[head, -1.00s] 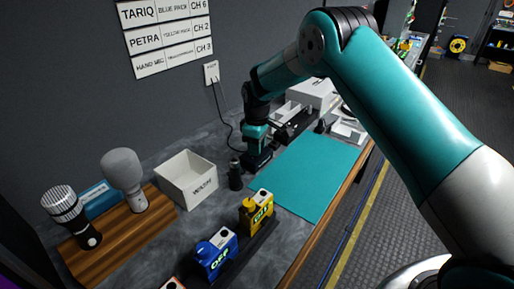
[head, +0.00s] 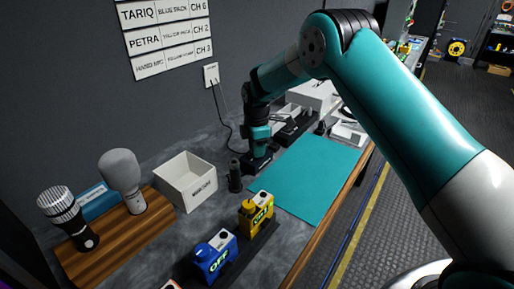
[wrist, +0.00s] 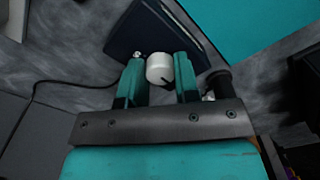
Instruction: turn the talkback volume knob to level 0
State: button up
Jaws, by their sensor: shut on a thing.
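The talkback volume knob (wrist: 159,69) is a pale round knob with a dark pointer mark, seen in the wrist view on a dark box (wrist: 136,28). My gripper (wrist: 160,75) is shut on the knob, with one teal finger on each side of it. The level marks around the knob cannot be read. In the head view my gripper (head: 257,160) is down at the dark box on the counter, beside the teal mat, and hides the knob.
A teal mat (head: 310,175) lies right of my gripper. A dark upright cylinder (head: 235,177) and a white bin (head: 187,183) stand to the left. Blue (head: 214,256) and yellow (head: 256,212) packs stand in front. A dark cable runs up the wall behind.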

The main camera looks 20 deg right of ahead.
dwell(0.3)
jog(key=shift+r, duration=0.1)
jog(key=o, duration=0.9)
jog(key=shift+o, duration=0.2)
notch_tip(320, 180, up, 17)
jog(key=b, duration=0.2)
jog(key=shift+r, duration=0.15)
